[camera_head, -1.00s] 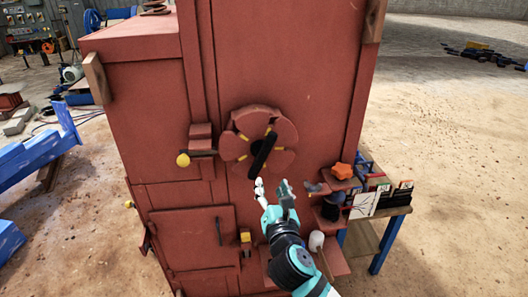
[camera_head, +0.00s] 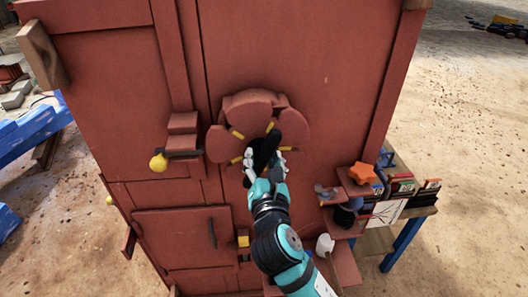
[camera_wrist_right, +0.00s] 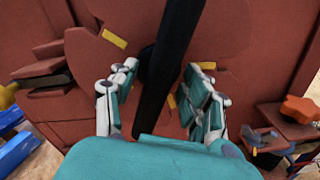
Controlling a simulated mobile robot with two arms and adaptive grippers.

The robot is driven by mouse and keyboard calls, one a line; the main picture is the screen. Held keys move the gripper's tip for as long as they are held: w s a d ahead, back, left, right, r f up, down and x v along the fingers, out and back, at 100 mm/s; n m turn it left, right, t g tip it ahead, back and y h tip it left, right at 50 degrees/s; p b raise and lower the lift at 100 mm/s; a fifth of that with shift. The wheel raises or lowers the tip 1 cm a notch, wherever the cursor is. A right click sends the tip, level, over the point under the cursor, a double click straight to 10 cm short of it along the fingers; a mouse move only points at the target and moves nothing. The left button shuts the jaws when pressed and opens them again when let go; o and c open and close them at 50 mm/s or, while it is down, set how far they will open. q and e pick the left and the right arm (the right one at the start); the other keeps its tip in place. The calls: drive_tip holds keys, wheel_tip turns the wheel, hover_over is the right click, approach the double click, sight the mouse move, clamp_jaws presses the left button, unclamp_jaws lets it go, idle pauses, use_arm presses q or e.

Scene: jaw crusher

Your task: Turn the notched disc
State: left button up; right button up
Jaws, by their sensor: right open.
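The notched disc (camera_head: 229,145) is a red-brown lobed disc with yellow marks on the upright front of the red machine. A black bar handle (camera_head: 268,148) crosses its middle at a tilt; it also shows in the right wrist view (camera_wrist_right: 170,62). My right gripper (camera_head: 264,161) is at the lower part of the bar. In the right wrist view my right gripper (camera_wrist_right: 158,95) is open, with one finger on each side of the bar. I cannot tell whether either finger touches it. My left gripper is not in view.
A yellow-knobbed latch (camera_head: 158,163) sticks out left of the disc. To the right, a small shelf holds an orange star-shaped knob (camera_head: 362,173). A blue-legged table (camera_head: 403,245) stands beyond it. A small door with a handle (camera_head: 212,233) is below left.

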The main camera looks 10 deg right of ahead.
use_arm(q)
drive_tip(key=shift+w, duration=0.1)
use_arm(e)
drive_tip(key=shift+r, duration=0.1)
drive_tip(key=shift+s+r, duration=0.1)
drive_tip(key=shift+s, duration=0.1)
drive_tip(key=shift+c, duration=0.9)
clamp_jaws()
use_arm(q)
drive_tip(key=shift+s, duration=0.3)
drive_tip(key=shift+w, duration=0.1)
use_arm(e)
drive_tip(key=shift+w, duration=0.1)
